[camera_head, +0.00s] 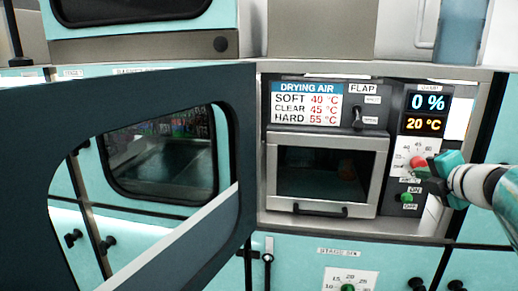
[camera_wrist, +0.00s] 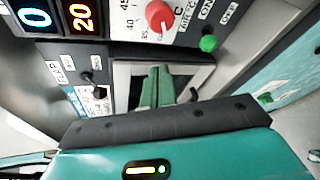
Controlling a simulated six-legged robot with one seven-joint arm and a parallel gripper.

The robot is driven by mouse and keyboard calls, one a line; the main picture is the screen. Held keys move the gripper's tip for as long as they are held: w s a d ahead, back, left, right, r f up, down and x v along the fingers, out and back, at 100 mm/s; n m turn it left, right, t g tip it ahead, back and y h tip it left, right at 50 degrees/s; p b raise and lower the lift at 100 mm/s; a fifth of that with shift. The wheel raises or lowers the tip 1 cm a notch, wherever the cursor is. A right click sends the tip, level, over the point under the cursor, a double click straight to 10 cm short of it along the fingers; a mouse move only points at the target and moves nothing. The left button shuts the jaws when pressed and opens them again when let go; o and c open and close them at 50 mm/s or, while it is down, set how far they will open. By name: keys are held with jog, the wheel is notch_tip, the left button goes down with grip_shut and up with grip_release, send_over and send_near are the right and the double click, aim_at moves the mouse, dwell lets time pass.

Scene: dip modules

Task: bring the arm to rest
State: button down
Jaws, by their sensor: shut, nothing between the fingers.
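My gripper (camera_head: 424,174) is at the right of the head view, in front of the dryer's control panel, close to the red temperature knob (camera_head: 417,161). I cannot tell whether it touches the panel. In the wrist view its green fingers (camera_wrist: 157,86) are together with nothing between them, in front of the small dryer door (camera_wrist: 128,75). The red knob (camera_wrist: 159,15) and the green on/off switch (camera_wrist: 208,43) are clear of the fingers there. My arm comes in from the right edge of the head view.
A large dark-framed door (camera_head: 250,130) with a window stands open across the left. The small dryer door (camera_head: 325,170) looks shut, its handle below. The display (camera_head: 427,103) reads 0 % and 20 °C. Teal cabinets with black knobs and a dial (camera_head: 348,285) lie below.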

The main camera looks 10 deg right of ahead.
jog(key=s+a+m+h, duration=0.3)
jog(key=a+m+h, duration=0.4)
jog(key=m, duration=0.7)
jog(key=s+a+f+m+g+y, duration=0.3)
jog(key=s+a+f+m+g, duration=0.1)
jog(key=s+a+f, duration=0.4)
jog(key=s+a+f+m+g+y, duration=0.4)
jog(key=s+a+f, duration=0.4)
jog(key=a+f, duration=0.2)
jog(key=a, duration=0.2)
jog(key=shift+s+a+g, duration=0.25)
jog(key=shift+a+g, duration=0.05)
jog(key=shift+a, duration=0.05)
